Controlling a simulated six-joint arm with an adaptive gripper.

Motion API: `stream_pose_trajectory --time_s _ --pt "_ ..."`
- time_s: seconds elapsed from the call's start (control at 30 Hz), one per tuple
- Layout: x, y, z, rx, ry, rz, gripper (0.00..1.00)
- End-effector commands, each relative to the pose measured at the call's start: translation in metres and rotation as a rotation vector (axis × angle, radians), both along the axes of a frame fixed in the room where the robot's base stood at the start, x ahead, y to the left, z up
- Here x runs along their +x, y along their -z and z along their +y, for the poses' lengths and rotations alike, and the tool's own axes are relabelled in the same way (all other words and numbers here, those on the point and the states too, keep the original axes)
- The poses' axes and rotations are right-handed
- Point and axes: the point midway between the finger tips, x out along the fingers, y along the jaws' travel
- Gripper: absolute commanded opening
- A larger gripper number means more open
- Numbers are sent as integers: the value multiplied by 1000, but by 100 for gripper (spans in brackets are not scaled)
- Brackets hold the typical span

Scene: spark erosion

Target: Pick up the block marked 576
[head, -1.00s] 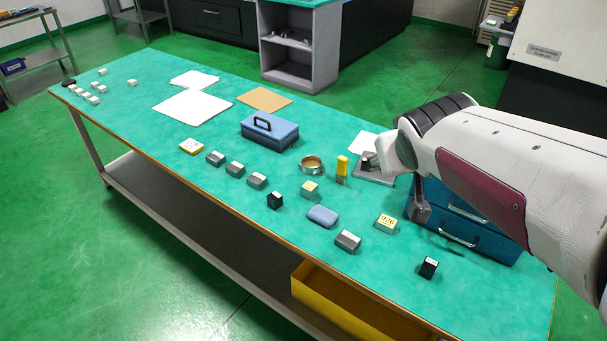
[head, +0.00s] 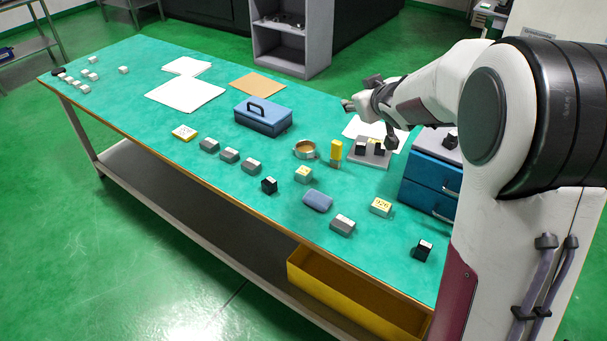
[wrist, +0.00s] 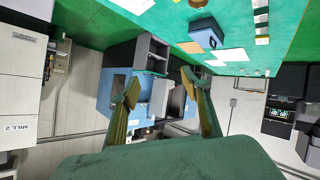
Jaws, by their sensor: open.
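Several small blocks stand on the green table (head: 150,110). One pale block (head: 381,207) has a yellow top with a number that looks like 926. Another pale block (head: 303,174) and a low yellow-edged block (head: 184,133) bear marks too small to read. I cannot tell which block is marked 576. My gripper (head: 348,103) is raised above the back of the table, far from these blocks. In the wrist view my gripper (wrist: 160,85) is open, with nothing between its two fingers.
A blue toolbox (head: 264,118), brass ring (head: 305,150), blue pouch (head: 317,201) and grey blocks (head: 342,225) stand on the table. A grey stand (head: 368,158) and blue drawers (head: 424,190) are at the right. Paper sheets (head: 185,94) lie at the back left.

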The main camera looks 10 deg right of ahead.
Motion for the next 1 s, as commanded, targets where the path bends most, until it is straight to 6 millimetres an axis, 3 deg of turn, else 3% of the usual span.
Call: stream_pose_trajectory --time_s 0.2,0.5,0.73,1.0 --pt "34 33 4 14 -90 -20 47" --pt "67 84 15 61 -228 -38 47" --pt "80 130 27 113 -338 -36 47" --pt "81 188 42 197 -469 -22 47"
